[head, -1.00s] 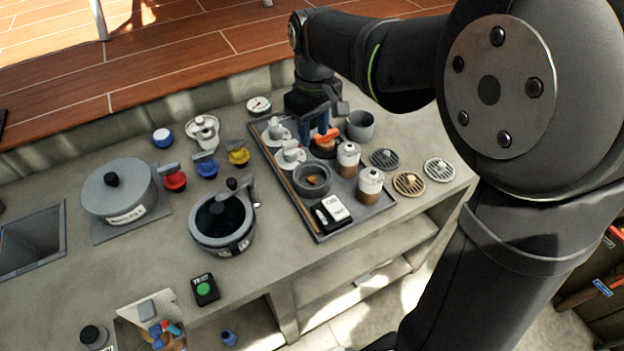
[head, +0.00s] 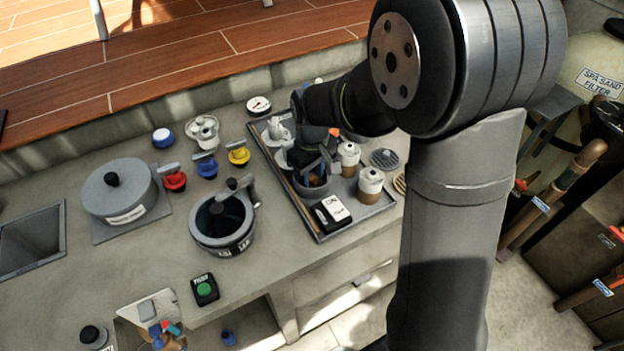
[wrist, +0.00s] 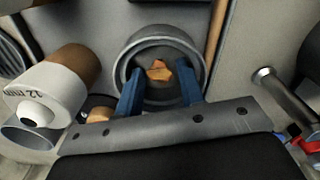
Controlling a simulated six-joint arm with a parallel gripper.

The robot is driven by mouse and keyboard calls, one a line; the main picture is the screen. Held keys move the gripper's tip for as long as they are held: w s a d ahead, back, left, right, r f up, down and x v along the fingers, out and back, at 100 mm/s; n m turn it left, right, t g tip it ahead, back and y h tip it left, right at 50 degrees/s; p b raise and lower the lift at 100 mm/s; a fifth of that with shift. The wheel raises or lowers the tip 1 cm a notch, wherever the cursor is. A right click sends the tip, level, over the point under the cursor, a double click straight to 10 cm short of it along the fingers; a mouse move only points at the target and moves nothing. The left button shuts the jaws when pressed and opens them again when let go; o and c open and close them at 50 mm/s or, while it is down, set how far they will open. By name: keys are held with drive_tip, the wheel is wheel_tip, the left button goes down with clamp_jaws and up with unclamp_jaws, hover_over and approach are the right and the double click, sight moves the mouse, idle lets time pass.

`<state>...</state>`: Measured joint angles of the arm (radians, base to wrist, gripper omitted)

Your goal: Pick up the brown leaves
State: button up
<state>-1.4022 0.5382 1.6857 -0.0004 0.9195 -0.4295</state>
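The brown leaves (wrist: 159,71) lie inside a round grey cup (wrist: 143,46) on the tray, seen in the wrist view. My gripper (wrist: 158,92) has its two blue fingers apart at the near side of the cup, one on each side of the leaves, with nothing between them that I can see held. In the head view my gripper (head: 312,172) is over the cup (head: 312,190), and the leaves are hidden there. I cannot tell how deep the fingertips are in the cup.
The tray (head: 362,213) also holds white-and-brown bottles (head: 370,182), a black-and-white box (head: 331,212) and white fittings. A grey pot with an open top (head: 222,221) stands left of the tray. Colored valves (head: 206,168) stand behind it.

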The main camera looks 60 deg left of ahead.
sight(314, 178)
drive_tip(key=shift+f, duration=0.1)
drive_tip(key=shift+c, duration=0.2)
clamp_jaws()
drive_tip(key=shift+r, duration=0.4)
drive_tip(key=r, duration=0.3)
drive_tip(key=shift+w+d+r, duration=0.1)
drive_tip(key=shift+w+r, duration=0.1)
drive_tip(key=shift+r, duration=0.2)
drive_tip(key=w+d+r, duration=0.4)
drive_tip(key=w+d, duration=0.1)
drive_tip(key=w+d+r, duration=0.2)
drive_tip(key=w, duration=0.1)
drive_tip(key=shift+w+d+r, duration=0.1)
drive_tip(key=shift+d+r, duration=0.1)
drive_tip(key=shift+d, duration=0.2)
drive_tip(key=shift+a, duration=0.1)
